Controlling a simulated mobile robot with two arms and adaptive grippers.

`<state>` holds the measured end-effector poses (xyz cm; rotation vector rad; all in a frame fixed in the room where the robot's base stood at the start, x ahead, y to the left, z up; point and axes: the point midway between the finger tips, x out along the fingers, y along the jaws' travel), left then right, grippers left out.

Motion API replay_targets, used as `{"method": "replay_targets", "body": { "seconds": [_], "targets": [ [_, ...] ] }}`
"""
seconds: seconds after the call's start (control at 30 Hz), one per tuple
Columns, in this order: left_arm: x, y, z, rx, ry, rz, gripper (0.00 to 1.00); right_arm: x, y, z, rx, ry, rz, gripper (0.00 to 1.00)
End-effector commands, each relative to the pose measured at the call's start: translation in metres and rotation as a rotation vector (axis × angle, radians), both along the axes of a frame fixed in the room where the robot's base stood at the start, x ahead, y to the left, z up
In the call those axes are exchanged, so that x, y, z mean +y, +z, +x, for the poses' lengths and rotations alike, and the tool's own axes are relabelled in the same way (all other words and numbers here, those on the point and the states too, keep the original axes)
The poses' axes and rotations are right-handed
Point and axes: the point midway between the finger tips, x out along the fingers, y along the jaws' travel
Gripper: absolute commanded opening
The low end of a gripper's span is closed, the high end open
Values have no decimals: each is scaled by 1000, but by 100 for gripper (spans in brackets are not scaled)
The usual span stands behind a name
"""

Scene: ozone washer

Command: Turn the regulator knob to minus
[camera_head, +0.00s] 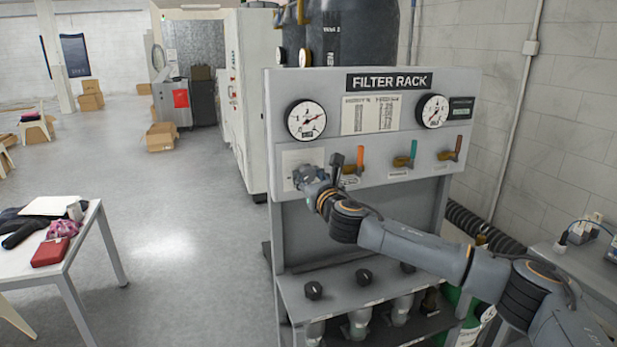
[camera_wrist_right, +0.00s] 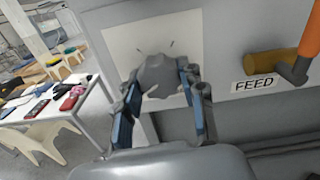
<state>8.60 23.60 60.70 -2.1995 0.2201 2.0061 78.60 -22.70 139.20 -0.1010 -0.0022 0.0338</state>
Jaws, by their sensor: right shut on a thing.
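The regulator knob (camera_wrist_right: 160,76) is a grey knob on a pale square plate (camera_wrist_right: 125,40) on the front of the filter rack. In the right wrist view my right gripper (camera_wrist_right: 160,88) has its two blue-padded fingers on either side of the knob, shut on it. In the head view my right gripper (camera_head: 308,176) is at the plate (camera_head: 290,160) on the left of the panel, and it hides the knob there. Marks on the plate above the knob are too small to read. My left gripper is not in view.
The filter rack (camera_head: 375,155) carries two gauges (camera_head: 306,120) and several valves, with an orange-handled one (camera_head: 358,160) just right of my gripper. Its FEED label shows in the wrist view (camera_wrist_right: 253,85). A table (camera_head: 95,215) with clothes stands left. Open floor lies between.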

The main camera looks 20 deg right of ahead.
Motion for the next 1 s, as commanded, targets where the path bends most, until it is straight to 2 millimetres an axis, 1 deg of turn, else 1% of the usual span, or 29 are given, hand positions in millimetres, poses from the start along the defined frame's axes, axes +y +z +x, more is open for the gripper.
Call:
{"method": "replay_targets", "body": {
  "seconds": [0.2,0.4,0.6,1.0],
  "targets": [
    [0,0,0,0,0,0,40,-1,-2,0,-2,0,-138,8],
    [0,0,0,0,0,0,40,-1,-3,0,-3,-1,-215,8],
    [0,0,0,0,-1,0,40,-1,-3,0,-3,0,-248,8],
    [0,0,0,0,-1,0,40,-1,-3,0,-3,0,-253,8]
  ]
}}
